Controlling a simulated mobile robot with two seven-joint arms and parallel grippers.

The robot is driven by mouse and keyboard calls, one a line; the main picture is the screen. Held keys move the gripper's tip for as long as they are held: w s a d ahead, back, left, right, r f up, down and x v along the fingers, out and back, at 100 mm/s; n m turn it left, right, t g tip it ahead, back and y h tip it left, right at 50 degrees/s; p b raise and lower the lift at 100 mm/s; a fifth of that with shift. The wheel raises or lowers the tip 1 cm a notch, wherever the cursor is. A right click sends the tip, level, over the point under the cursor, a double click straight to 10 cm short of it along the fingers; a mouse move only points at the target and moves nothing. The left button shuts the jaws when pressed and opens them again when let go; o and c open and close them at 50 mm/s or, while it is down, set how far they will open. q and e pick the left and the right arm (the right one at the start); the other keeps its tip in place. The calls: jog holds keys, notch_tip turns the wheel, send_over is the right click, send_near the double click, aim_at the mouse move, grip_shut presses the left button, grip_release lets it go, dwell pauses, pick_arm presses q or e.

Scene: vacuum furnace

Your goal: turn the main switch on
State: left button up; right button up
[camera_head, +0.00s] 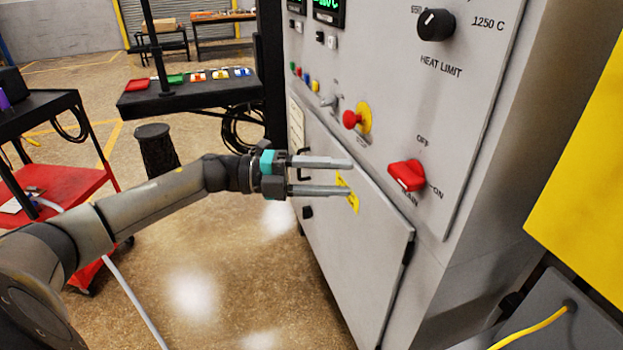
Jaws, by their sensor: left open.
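The red main switch (407,175) is a rotary handle on the grey furnace panel, right of the picture's middle. "OFF" is printed above it, "ON" to its right, and a partly hidden "MAIN" below. The handle's long side lies roughly across, slanting down to the right toward "ON"; I cannot tell its exact setting. My left gripper (350,178) is open and empty, left of the switch and apart from it. Its two fingers point right, toward the panel, in front of the lower door. My right gripper is not in view.
A red emergency stop button (352,119) on a yellow plate sits up and left of the switch. The black heat limit knob (435,24) is above. The grey lower door (350,235) is below. A yellow panel (585,160) stands close at right. A red cart (55,185) is at left.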

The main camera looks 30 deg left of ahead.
pick_arm(q)
jog(key=shift+v, duration=2.15)
